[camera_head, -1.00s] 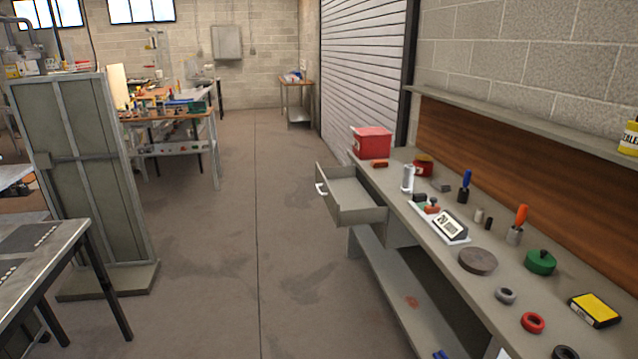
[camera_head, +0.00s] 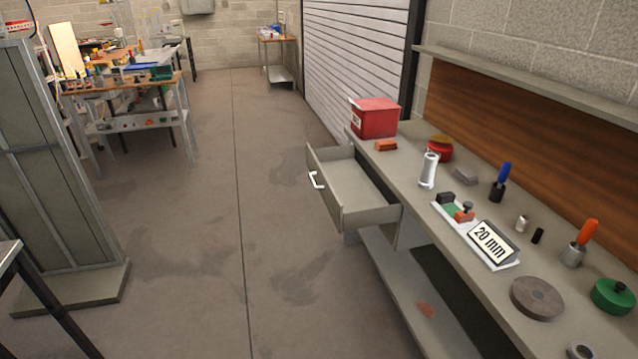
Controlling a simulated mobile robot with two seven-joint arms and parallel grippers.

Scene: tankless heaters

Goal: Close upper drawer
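The upper drawer (camera_head: 367,216) is pulled out of the grey workbench (camera_head: 408,166) on the right, over the aisle. It is a grey metal box and looks empty inside. Its front panel faces left and carries a white handle (camera_head: 316,180). The drawer sits just below the bench top. Neither of my grippers shows in the head view, so where they are relative to the drawer cannot be seen.
The bench top holds a red box (camera_head: 375,118), a white cylinder (camera_head: 428,170), a "20 mm" block (camera_head: 491,243) and a round grey disc (camera_head: 537,297). A lower shelf (camera_head: 400,290) lies under the drawer. A tall metal cabinet (camera_head: 60,170) stands left. The floor (camera_head: 200,230) between is clear.

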